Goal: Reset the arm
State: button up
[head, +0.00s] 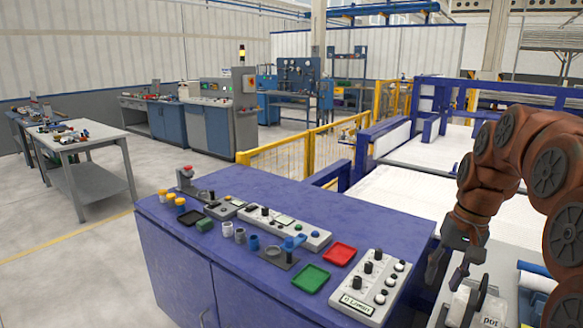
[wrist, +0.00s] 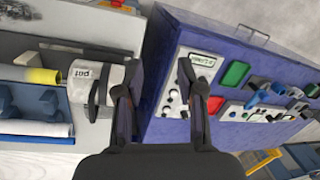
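My arm (head: 510,160) is rust-brown and arches down along the right side of the head view. My gripper (head: 452,275) hangs at its end, pointing down, over the gap beside the blue cabinet's right edge. In the wrist view my gripper (wrist: 158,78) has its two dark fingers apart. Nothing shows between them but the cabinet edge below. It is open and empty.
The blue cabinet (head: 180,255) carries a white control panel (head: 366,290), a red tray (head: 339,253), a green tray (head: 310,278) and small pipe pieces. A white labelled container (wrist: 98,78) lies left of my fingers, near a yellow-ended roll (wrist: 43,76) and blue parts.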

jog(key=s+a+f+n, duration=0.1)
jog(key=s+a+f, duration=0.2)
jog(key=s, duration=0.6)
jog(key=s+a+f+n+g+h+p, duration=0.1)
jog(key=s+a+f, duration=0.2)
jog(key=s, duration=0.6)
jog(key=s+a+f+n, duration=0.1)
jog(key=s+a+f, duration=0.2)
jog(key=s+a, duration=0.3)
jog(key=s, duration=0.4)
jog(key=shift+f+n+g+h, duration=0.3)
jog(key=shift+n+g+h, duration=0.1)
jog(key=shift+d, duration=0.2)
